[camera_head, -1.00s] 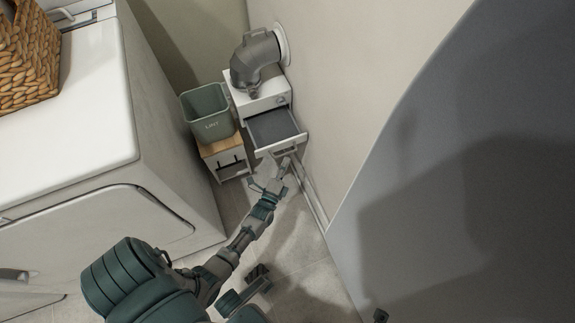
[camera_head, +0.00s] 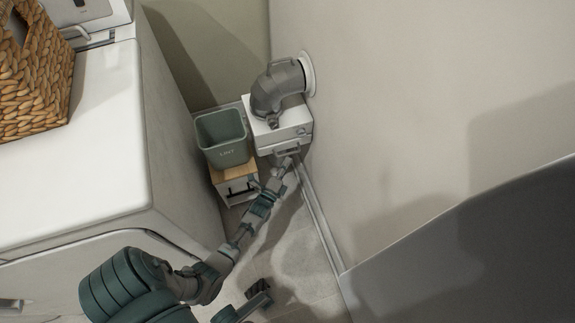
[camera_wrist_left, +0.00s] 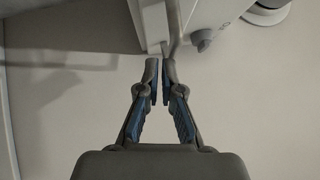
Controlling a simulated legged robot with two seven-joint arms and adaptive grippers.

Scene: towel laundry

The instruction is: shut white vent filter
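The white vent filter box (camera_head: 297,120) stands at the wall, with a grey duct (camera_head: 277,88) on top. Its drawer front (camera_head: 284,147) looks about flush with the box, and no grey inside shows; a small gap cannot be ruled out. My left gripper (camera_head: 287,167) is at the drawer's handle. In the left wrist view, the fingertips of my left gripper (camera_wrist_left: 160,66) are close together with a narrow gap, right at the white handle (camera_wrist_left: 154,28). Whether they grip it or only touch it is unclear.
A green lint bin (camera_head: 223,138) stands left of the box, above a small wood-topped stand (camera_head: 235,174). A white machine (camera_head: 75,140) with a wicker basket (camera_head: 32,80) fills the left. The wall is close on the right, with clear floor (camera_head: 300,245) in front.

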